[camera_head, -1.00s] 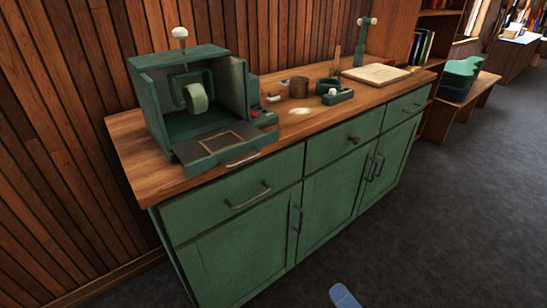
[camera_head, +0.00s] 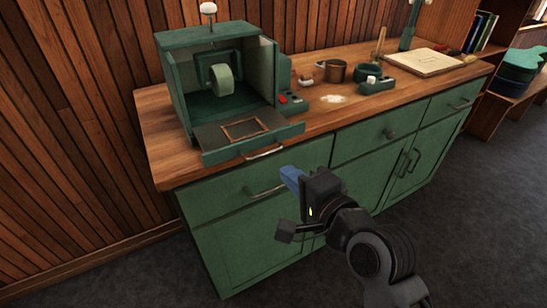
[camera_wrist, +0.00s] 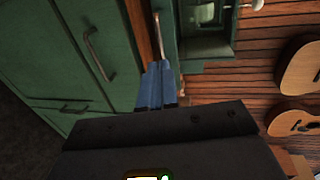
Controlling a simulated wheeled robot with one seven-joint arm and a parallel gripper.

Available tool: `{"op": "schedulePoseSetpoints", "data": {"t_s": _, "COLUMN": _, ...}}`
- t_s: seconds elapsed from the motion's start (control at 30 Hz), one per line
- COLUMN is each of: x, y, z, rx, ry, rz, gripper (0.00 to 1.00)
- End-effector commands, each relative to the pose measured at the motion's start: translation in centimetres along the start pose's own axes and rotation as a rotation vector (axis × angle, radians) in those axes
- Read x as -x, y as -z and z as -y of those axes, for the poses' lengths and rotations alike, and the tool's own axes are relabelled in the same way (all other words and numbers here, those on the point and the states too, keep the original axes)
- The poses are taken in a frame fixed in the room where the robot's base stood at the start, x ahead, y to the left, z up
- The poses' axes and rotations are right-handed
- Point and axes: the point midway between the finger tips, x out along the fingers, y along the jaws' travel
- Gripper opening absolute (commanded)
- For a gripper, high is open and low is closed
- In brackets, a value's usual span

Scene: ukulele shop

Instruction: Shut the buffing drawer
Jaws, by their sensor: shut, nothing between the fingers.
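The buffing drawer (camera_head: 225,149) is a flat green tray with a brown-framed panel on top. It sticks out from the base of the green buffing box (camera_head: 207,38), over the counter's front edge, in the head view. Its bar handle (camera_head: 264,153) is on the front face. My gripper (camera_head: 289,177) has blue fingers, shut and empty, in front of the cabinet just below and right of that handle. In the wrist view the fingers (camera_wrist: 157,88) point toward the handle (camera_wrist: 158,35); I cannot tell whether they touch it.
The wooden counter (camera_head: 155,130) tops a green cabinet (camera_head: 235,245) with handles protruding at its front. Red buttons, a brown pot (camera_head: 336,72), a green caddy and an open book (camera_head: 424,61) stand to the right. The dark floor in front is free.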

Motion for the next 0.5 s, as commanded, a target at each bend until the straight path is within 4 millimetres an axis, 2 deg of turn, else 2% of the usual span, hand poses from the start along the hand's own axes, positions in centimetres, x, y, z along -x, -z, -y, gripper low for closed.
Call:
{"op": "schedulePoseSetpoints", "data": {"t_s": 0.2, "x": -4.2, "y": -0.1, "z": 0.1, "rx": 0.001, "ry": 0.0, "rz": 0.001, "gripper": 0.0}}
{"op": "schedulePoseSetpoints", "data": {"t_s": 0.33, "x": -5.9, "y": 0.0, "z": 0.1, "rx": 0.002, "ry": 0.0, "rz": 0.0, "gripper": 0.0}}
{"op": "schedulePoseSetpoints", "data": {"t_s": 0.5, "x": -7.2, "y": 0.0, "z": 0.0, "rx": 0.002, "ry": 0.0, "rz": 0.0, "gripper": 0.0}}
